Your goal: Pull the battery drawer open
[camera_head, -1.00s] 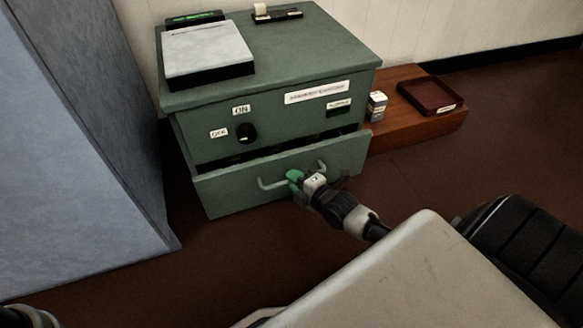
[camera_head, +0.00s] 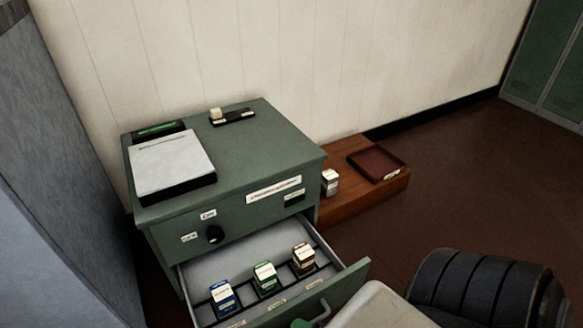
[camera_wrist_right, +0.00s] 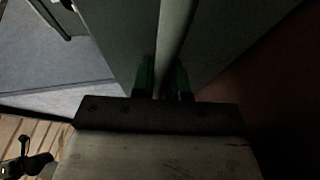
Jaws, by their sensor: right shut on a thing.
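The battery drawer (camera_head: 352,284) of the green cabinet is pulled well out. Inside stand a blue-and-white block (camera_head: 222,298), a green-and-white block (camera_head: 265,277) and a brown-and-white block (camera_head: 303,258). The drawer's handle (camera_head: 322,312) is at the bottom edge of the head view, partly cut off. In the right wrist view, my right gripper (camera_wrist_right: 163,78) has green fingers on both sides of the handle bar (camera_wrist_right: 172,45) and is shut on it. My left gripper is not in view.
The cabinet (camera_head: 262,140) carries a pale flat pad (camera_head: 170,162) and a small black holder (camera_head: 232,117). A dark knob (camera_head: 215,234) is on its front. A low wooden bench (camera_head: 350,205) at right holds a block (camera_head: 330,182) and a red-brown tray (camera_head: 376,163).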

